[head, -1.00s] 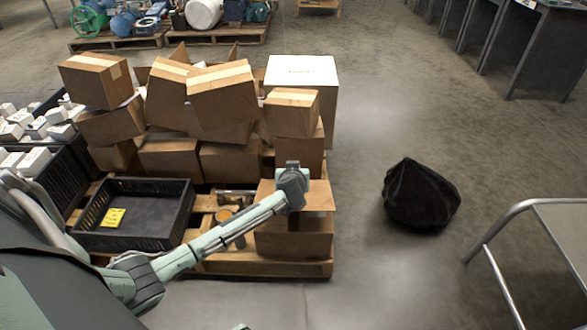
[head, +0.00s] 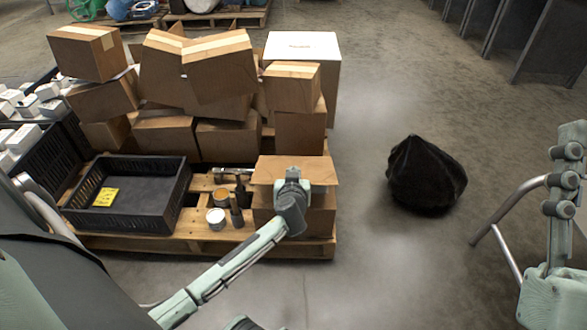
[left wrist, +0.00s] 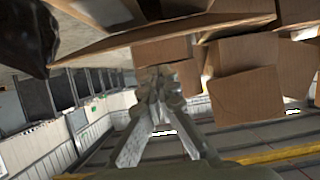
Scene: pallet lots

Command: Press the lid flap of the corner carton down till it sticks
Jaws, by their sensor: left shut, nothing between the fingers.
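The corner carton (head: 310,222) stands at the front right corner of the pallet. Its brown lid flap (head: 320,170) stands off the carton body, with a dark gap below its front edge. My left gripper (head: 292,174) is at the flap's front edge, overlapping it in the head view; I cannot tell whether it touches. The left wrist view shows its fingers (left wrist: 157,85) shut and empty, with brown cardboard close beyond them. My right arm shows at the right edge of the head view; its gripper is not visible.
Stacked cartons (head: 165,135) fill the pallet's back. A black bag (head: 425,175) lies on the floor right, near a metal rail (head: 505,205).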

